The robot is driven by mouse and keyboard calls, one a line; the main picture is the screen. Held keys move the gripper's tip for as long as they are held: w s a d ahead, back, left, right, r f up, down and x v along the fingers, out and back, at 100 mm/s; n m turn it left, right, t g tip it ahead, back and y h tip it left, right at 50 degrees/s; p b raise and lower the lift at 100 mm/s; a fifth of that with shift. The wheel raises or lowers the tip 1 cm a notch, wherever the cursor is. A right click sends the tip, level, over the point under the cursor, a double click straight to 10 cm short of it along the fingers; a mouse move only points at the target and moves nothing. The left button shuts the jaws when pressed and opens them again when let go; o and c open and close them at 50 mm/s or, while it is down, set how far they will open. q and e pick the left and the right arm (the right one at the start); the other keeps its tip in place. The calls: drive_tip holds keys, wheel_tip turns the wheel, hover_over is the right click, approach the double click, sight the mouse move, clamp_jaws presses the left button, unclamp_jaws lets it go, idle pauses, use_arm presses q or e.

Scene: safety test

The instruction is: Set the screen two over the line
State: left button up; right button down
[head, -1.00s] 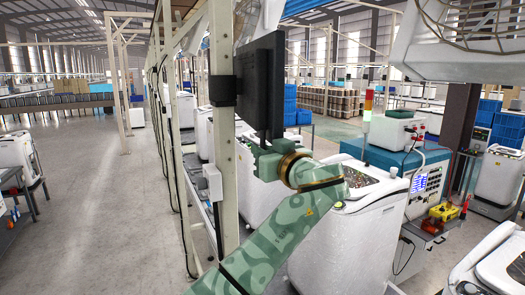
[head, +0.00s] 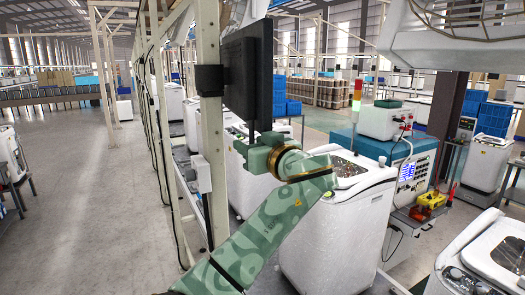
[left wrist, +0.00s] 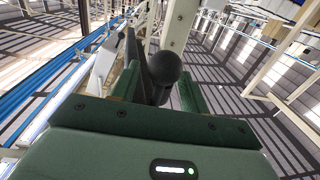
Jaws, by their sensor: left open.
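The screen (head: 247,75) is a thin black panel seen nearly edge-on, fixed by a black bracket (head: 209,79) to a pale upright post. My left gripper (head: 246,146) is just below the screen's lower edge, with the green arm reaching up from below. In the left wrist view, the left gripper (left wrist: 160,88) has its two green fingers apart. A black ball (left wrist: 164,67) with a dark stem shows between them. I cannot tell whether the fingers touch it. My right gripper is in neither view.
A line of white machines runs beside the posts; the nearest white machine (head: 335,225) stands just right of my left arm. A teal-topped test unit (head: 400,155) with a signal lamp (head: 356,92) is behind it. A white hood (head: 460,45) hangs at upper right. The left aisle floor (head: 90,210) is clear.

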use_arm(q)
drive_tip(key=v, duration=1.6)
drive_tip(key=shift+d+f, duration=0.1)
drive_tip(key=shift+d, duration=0.05)
